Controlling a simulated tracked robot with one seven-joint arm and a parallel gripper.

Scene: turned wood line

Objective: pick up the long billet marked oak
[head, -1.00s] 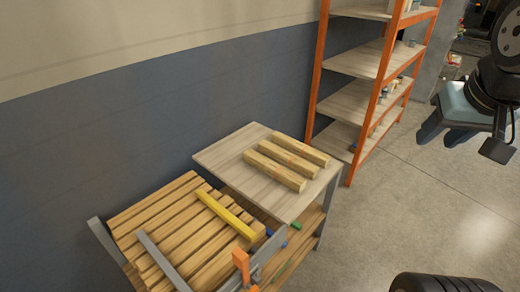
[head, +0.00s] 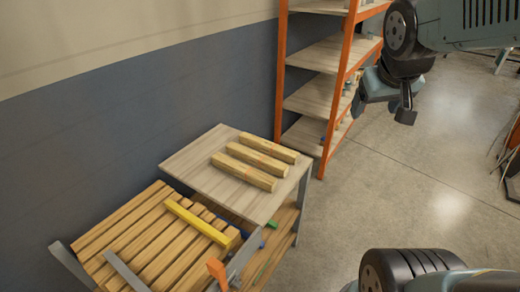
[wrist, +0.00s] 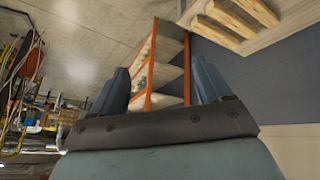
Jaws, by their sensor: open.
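Three long wooden billets lie side by side on a small wooden-topped table: a far one (head: 272,149), a middle one (head: 258,159) and a near one (head: 244,172). I cannot read any marking, so I cannot tell which is oak. The table top (head: 190,160) also shows in the wrist view, with billet ends (wrist: 228,18) at the upper right. My gripper (head: 385,105) is in the air to the right of the table, apart from the billets. In the wrist view its two blue fingers stand wide apart with nothing between them.
A slatted wooden rack (head: 130,240) with a yellow bar (head: 197,221) stands left of the table. An orange-framed shelf (head: 312,103) stands behind, near my gripper. The blue-grey wall (head: 100,130) borders the table. The concrete floor (head: 430,190) at right is mostly clear.

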